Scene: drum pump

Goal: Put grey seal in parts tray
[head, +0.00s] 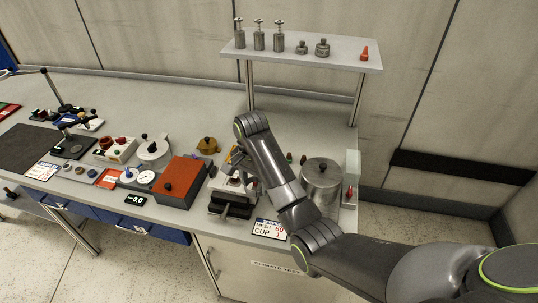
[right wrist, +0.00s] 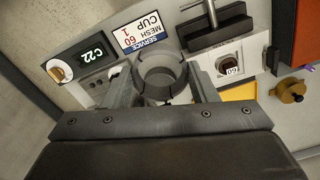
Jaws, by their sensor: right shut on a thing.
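In the right wrist view, a grey ring-shaped piece (right wrist: 163,72) sits between my fingertips and looks like the grey seal. My right gripper (right wrist: 160,92) is shut on it, one finger on each side. In the head view my right arm reaches in from the right and bends down over the bench. There the gripper (head: 238,162) is mostly hidden behind the forearm, and I cannot make out the seal. I cannot tell for certain which container is the parts tray. My left gripper is not in view.
A vise (head: 232,198) stands close to the gripper, beside a red-topped box (head: 178,183). A large metal drum (head: 320,182) is to the right. A mesh cup card (head: 270,229) lies at the front edge. A raised shelf (head: 300,50) with metal parts stands behind.

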